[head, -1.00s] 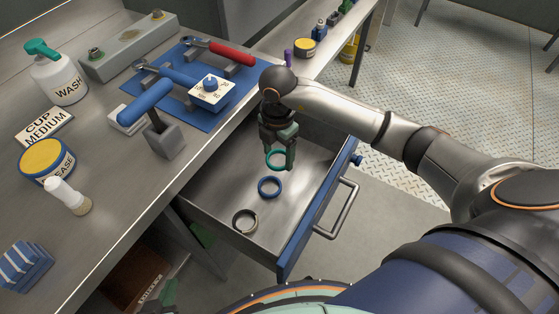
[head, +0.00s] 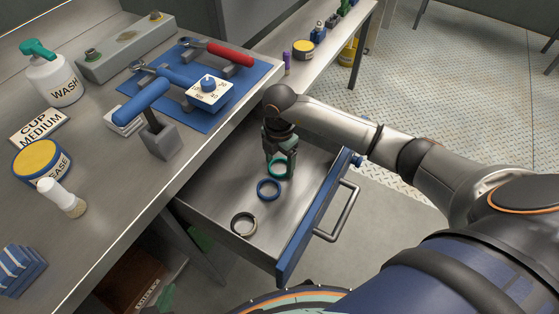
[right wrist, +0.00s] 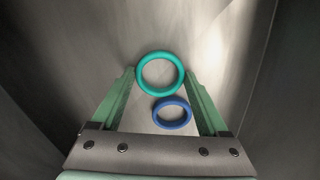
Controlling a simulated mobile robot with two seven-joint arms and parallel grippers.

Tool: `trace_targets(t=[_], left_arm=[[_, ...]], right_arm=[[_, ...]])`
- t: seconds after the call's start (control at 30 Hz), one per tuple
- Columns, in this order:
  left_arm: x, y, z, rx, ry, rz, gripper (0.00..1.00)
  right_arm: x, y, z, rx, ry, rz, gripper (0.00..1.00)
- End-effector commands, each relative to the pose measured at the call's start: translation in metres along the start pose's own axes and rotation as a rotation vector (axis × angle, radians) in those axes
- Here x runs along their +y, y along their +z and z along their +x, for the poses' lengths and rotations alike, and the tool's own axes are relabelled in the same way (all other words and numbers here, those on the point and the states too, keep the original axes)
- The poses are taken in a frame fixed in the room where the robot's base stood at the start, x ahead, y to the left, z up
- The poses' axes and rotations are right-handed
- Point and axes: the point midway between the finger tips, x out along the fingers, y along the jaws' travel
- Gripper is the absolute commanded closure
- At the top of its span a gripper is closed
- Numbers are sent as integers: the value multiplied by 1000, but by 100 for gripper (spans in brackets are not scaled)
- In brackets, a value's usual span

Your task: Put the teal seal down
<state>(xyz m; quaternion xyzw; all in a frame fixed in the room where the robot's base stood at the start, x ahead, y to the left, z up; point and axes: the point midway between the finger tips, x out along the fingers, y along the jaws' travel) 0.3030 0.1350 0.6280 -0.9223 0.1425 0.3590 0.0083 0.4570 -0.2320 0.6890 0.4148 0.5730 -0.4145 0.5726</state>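The teal seal (head: 278,168) is a ring inside the open drawer (head: 225,180). My right gripper (head: 279,163) points down into the drawer. In the right wrist view the teal seal (right wrist: 160,74) sits between the fingertips of my right gripper (right wrist: 160,76), which look closed against its sides. It appears larger and nearer than the blue ring (right wrist: 172,112). Whether it touches the drawer floor is unclear. The blue ring (head: 268,189) lies just in front of it. A small green piece at the lower edge of the head view may be my left gripper (head: 166,297); its fingers cannot be made out.
A metallic ring (head: 243,224) lies nearer the drawer's front corner. The drawer's blue front (head: 305,235) has a bar handle (head: 340,212). The bench top (head: 110,190) beside it carries a wash bottle (head: 52,80), a grease tin (head: 41,160) and a blue mat (head: 185,112) with tools.

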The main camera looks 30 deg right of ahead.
Motion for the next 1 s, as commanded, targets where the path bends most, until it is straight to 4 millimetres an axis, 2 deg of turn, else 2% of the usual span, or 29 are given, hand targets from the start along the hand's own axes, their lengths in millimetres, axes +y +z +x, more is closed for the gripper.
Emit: trace_targets(t=[0.03,0.17,0.4,0.53,1.0], left_arm=[[0,0,0,-1,0,0,100],[0,0,0,-1,0,0,100],[0,2,0,-5,-1,0,100],[0,2,-2,-9,-1,0,100],[2,-8,-7,-7,3,1,100]], right_arm=[[0,0,0,0,-1,0,15],[0,0,0,0,-1,0,1],[0,0,-1,0,-1,0,0],[0,0,-10,0,2,0,0],[1,0,-103,-1,3,0,0]])
